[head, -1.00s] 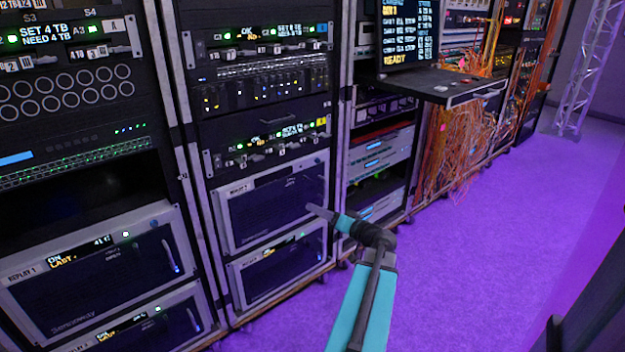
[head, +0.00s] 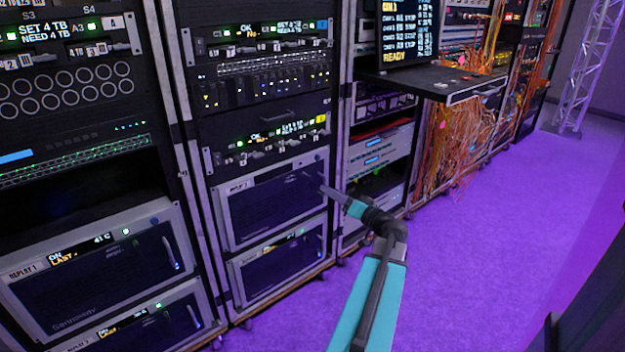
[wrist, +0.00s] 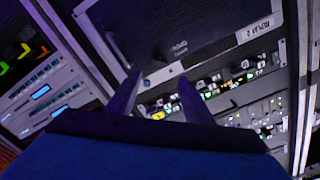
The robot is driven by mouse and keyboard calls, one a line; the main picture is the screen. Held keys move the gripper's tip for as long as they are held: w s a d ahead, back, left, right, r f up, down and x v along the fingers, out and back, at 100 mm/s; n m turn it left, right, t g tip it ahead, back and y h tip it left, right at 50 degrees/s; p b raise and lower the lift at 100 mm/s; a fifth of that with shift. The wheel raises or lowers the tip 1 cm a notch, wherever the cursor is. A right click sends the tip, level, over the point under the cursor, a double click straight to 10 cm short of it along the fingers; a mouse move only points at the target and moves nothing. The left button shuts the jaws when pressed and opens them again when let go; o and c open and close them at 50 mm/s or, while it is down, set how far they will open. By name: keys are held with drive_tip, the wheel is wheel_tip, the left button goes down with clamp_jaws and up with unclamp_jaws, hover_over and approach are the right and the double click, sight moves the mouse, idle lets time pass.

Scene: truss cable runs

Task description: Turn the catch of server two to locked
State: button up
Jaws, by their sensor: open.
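A dark-fronted server (head: 268,208) with a grey frame sits low in the middle rack. In the wrist view the same kind of front (wrist: 190,30) shows upside down, with a label (wrist: 258,28) that seems to read REPLAY 2. Small markings (head: 307,174) sit near its upper right; a catch there is too small to read, so its setting cannot be told. A round button (wrist: 178,68) shows on the frame corner. My gripper (wrist: 158,78) is open and empty, with its fingers apart in front of that corner. In the head view its tip (head: 325,190) overlaps the server's right edge; contact cannot be told.
Another server (head: 278,262) sits directly below. The left rack holds a server labelled REPLAY 1 (head: 100,265) with one below it. A shelf (head: 440,84) with a screen (head: 408,30) juts out at the right rack, above hanging orange cables (head: 455,140). The purple floor (head: 480,260) is clear.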

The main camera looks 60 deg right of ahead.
sight(309, 177)
drive_tip(key=b+x, duration=0.1)
drive_tip(key=x, duration=1.1)
